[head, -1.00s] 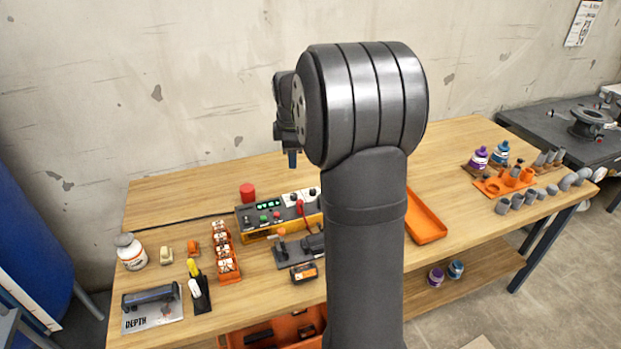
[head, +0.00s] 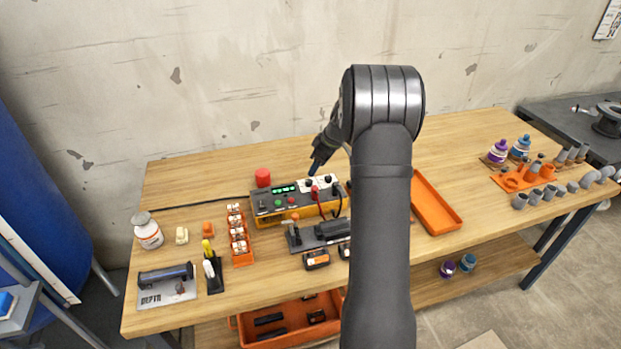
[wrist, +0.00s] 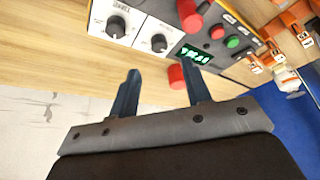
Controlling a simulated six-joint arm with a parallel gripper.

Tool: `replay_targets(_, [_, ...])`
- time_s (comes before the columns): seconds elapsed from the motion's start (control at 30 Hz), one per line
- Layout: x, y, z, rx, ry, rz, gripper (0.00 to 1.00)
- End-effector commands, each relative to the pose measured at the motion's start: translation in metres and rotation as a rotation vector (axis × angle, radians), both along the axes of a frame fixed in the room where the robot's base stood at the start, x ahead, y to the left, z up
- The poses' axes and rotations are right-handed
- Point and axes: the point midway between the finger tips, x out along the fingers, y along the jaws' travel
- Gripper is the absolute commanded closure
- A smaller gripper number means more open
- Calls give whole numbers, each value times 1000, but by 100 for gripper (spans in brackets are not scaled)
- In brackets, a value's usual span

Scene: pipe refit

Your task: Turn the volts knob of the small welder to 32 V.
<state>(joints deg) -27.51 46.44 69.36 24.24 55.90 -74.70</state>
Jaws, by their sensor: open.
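The small welder (head: 270,217) is an orange and grey box on the bench, with a green lit display (head: 284,189) and a white panel with dark knobs at its right. In the wrist view the panel shows upside down, with two black knobs, one larger (wrist: 117,26) and one smaller (wrist: 158,43). Their labels and pointer settings are too small to read surely. The green display (wrist: 195,55) is beside them, its digits unclear. My gripper (wrist: 161,88) is open and empty, its dark blue fingers apart and clear of both knobs. In the head view its tip (head: 313,168) is just above the white panel.
A red cylinder (head: 263,177) stands behind the welder. Red and green buttons and a red connector (wrist: 189,14) lie near the knobs. An orange rack (head: 240,258) stands to the left and an empty orange tray (head: 450,222) to the right.

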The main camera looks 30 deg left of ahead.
Motion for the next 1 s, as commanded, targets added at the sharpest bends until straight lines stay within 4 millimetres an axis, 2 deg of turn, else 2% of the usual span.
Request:
replay_targets(0.1, [0,10,-25,-2,2,1,56])
replay_targets(0.33, [0,23,-55,-1,0,1,56])
replay_targets(0.5, [0,27,-64,-1,-1,1,56])
replay_targets(0.77, [0,27,-64,-1,-2,0,56])
replay_targets(1.0, [0,27,-64,-1,-1,1,100])
